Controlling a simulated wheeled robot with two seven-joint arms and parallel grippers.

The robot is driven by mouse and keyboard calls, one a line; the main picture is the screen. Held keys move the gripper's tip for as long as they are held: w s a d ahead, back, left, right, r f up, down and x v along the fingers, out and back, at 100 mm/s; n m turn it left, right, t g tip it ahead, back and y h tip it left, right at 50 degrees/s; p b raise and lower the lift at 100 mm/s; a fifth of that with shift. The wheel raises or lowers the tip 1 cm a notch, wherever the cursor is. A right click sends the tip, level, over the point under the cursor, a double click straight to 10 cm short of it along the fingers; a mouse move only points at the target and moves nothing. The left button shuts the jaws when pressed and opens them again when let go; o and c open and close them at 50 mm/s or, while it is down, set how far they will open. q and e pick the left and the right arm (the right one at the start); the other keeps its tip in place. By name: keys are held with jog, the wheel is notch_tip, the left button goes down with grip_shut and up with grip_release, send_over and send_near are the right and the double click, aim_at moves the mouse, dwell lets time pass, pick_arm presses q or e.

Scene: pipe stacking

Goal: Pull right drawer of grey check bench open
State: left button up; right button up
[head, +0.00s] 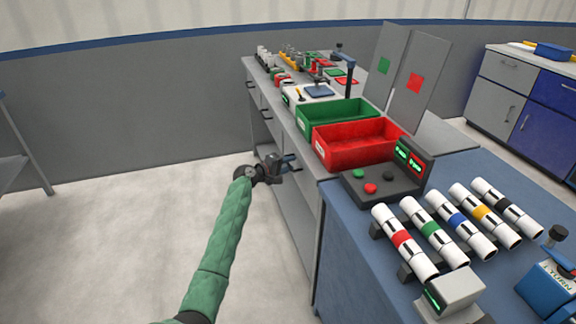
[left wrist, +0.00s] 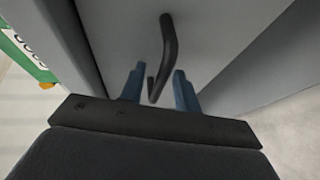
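The grey check bench (head: 318,190) stands in the middle of the head view, with its drawer side facing left. My left gripper (head: 292,161) is at that side, below the green and red bins. In the left wrist view, a dark bar handle (left wrist: 168,45) stands out from a grey drawer front (left wrist: 115,35). The two blue fingers of my left gripper (left wrist: 158,80) are apart, one on each side of the handle's near end, with gaps showing. The gripper hides this handle in the head view. My right gripper is not in view.
A green bin (head: 335,115) and a red bin (head: 352,148) stand on the bench top. Two more handles (head: 250,85) (head: 266,113) show farther along. A blue-topped bench (head: 350,250) with striped pipes (head: 405,240) is at right. The floor (head: 110,220) at left is clear.

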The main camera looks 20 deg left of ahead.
pick_arm(q)
jog(key=shift+c, duration=0.4)
grip_shut()
jog(key=s+a+b, duration=0.1)
jog(key=s+a, duration=0.7)
jog(key=a, duration=0.4)
jog(key=s+a+b, duration=0.1)
jog(key=s+a, duration=0.7)
jog(key=a, duration=0.4)
jog(key=shift+s+a, duration=0.35)
jog(key=shift+s, duration=0.05)
jog(key=shift+o, duration=0.4)
grip_release()
